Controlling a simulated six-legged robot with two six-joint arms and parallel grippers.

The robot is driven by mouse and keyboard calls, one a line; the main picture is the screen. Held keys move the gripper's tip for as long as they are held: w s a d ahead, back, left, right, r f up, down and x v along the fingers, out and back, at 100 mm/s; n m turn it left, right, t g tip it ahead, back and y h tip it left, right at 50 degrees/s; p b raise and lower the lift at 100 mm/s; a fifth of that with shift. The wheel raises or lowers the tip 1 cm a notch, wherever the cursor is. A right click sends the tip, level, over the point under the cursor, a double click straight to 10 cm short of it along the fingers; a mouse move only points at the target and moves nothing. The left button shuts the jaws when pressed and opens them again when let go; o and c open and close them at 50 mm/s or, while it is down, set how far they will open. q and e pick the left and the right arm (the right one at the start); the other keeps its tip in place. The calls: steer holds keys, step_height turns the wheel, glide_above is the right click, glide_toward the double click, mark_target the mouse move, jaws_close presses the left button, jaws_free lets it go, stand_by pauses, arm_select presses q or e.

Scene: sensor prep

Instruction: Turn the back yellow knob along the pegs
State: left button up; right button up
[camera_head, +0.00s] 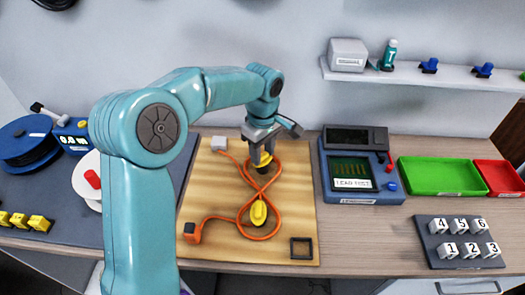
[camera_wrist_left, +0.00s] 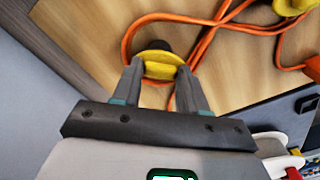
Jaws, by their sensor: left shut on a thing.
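The back yellow knob (camera_head: 264,159) is on the wooden board (camera_head: 195,215), mostly hidden under my left gripper (camera_head: 261,150) in the head view. In the left wrist view the yellow knob (camera_wrist_left: 158,62) sits between the two fingers of my left gripper (camera_wrist_left: 160,72), which is shut on it. A front yellow knob (camera_head: 258,212) stands nearer the board's front edge. It also shows at the top of the left wrist view (camera_wrist_left: 290,5). An orange cable (camera_head: 243,185) loops around both knobs in a crossed path. The pegs cannot be made out clearly. My right gripper is not in view.
A grey block (camera_head: 219,143) and an orange plug (camera_head: 191,232) sit at the cable's ends. A black square frame (camera_head: 301,248) lies at the board's front right. The blue leak tester (camera_head: 360,170) stands close right of the board.

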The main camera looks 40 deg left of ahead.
mark_target(262, 156)
arm_select(q)
steer(key=n, duration=0.4)
steer(key=shift+w+r+n, duration=0.1)
steer(key=shift+n, duration=0.2)
steer(key=shift+a+n+b, duration=0.1)
steer(key=shift+n+b, duration=0.35)
steer(key=shift+n, duration=1.55)
steer(key=o, duration=1.1)
steer(key=shift+c, duration=0.2)
step_height(262, 156, up, 16)
steer(key=p, duration=0.2)
steer(key=shift+r+p, duration=0.2)
steer(key=shift+p, duration=0.1)
steer(key=shift+s, duration=0.2)
